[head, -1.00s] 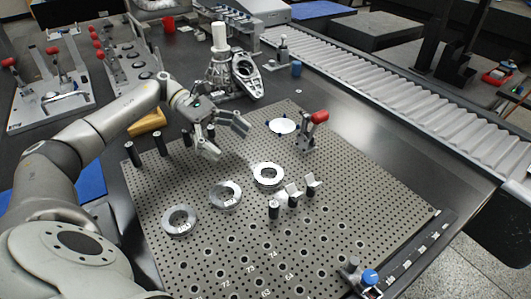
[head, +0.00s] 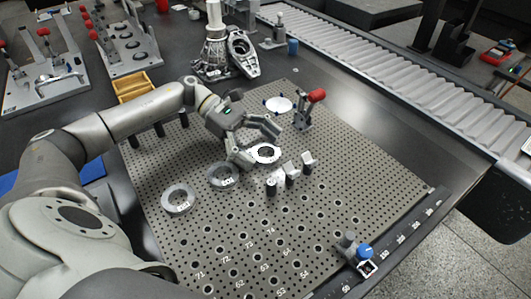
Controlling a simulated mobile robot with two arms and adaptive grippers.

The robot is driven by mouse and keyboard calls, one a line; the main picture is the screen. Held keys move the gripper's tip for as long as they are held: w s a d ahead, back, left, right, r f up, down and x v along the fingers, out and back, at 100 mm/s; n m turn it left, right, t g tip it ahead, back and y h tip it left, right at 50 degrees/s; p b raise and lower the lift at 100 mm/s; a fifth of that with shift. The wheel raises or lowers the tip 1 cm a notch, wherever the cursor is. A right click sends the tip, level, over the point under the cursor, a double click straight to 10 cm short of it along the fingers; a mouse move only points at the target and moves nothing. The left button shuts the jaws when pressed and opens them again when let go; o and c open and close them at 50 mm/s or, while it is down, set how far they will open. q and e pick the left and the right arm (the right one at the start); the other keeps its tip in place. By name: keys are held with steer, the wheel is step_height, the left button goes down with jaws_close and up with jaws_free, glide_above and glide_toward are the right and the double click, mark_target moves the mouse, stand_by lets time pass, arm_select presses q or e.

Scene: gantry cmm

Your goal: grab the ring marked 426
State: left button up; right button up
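Three silver rings lie in a slanting row on the perforated plate (head: 330,205). They are the near-left ring (head: 178,200), the middle ring (head: 222,176) and the far-right ring (head: 266,154). Small dark marks show on the rings, but I cannot read which is 426. My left gripper (head: 260,146) is open, its fingers spread at the back and left of the far-right ring. One finger hides part of that ring's left edge. I cannot tell whether it touches. My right gripper is not in view.
Grey angle blocks and a dark pin (head: 290,173) stand just right of the far-right ring. A red-handled clamp (head: 314,98) and a white disc (head: 279,104) are behind. A blue-knobbed fixture (head: 362,252) sits at the front right. The plate's front middle is free.

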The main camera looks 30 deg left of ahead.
arm_select(q)
steer(key=shift+o, duration=0.2)
steer(key=shift+s+d+f, duration=0.1)
steer(key=shift+f, duration=0.25)
